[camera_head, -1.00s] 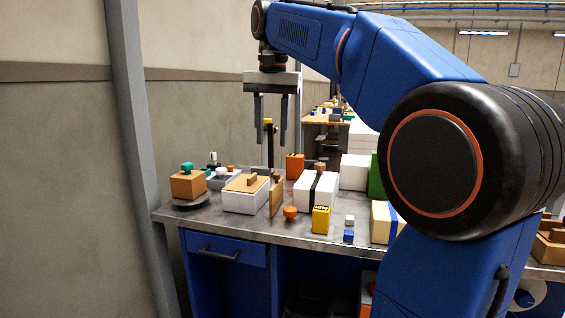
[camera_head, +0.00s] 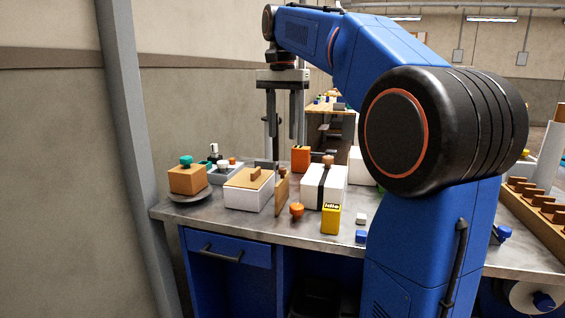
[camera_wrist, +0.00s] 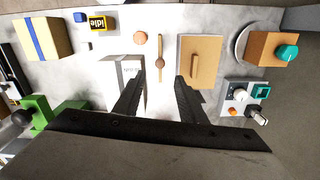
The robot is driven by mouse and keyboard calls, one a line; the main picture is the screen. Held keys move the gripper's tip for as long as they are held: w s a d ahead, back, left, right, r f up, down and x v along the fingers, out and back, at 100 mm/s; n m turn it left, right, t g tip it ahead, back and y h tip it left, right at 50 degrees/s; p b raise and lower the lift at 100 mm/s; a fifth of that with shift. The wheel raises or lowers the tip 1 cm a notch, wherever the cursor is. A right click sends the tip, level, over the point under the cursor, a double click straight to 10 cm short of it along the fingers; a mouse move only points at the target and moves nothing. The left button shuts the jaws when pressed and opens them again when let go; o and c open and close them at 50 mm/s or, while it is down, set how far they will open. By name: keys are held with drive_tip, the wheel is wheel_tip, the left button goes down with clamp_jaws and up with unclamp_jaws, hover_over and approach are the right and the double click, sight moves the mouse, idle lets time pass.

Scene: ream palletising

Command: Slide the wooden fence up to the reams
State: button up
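The wooden fence (camera_head: 281,194) is a thin upright board on the bench, between two white reams. It shows edge-on in the wrist view (camera_wrist: 160,58), with a small knob at its middle. The left ream (camera_head: 246,198) has a wooden board with a handle (camera_head: 254,176) on top. My gripper (camera_head: 284,132) points down above the bench, fingers apart and empty. In the wrist view the fingertips (camera_wrist: 160,78) lie either side of the fence's line.
An orange knob (camera_head: 296,210), a yellow "idle" block (camera_head: 331,219) and small cubes stand near the front edge. An orange box (camera_head: 301,158) is behind. A grey post (camera_head: 130,150) stands beside the bench.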

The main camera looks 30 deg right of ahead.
sight(282, 168)
wheel_tip(282, 168, down, 10)
idle(0.5)
clamp_jaws()
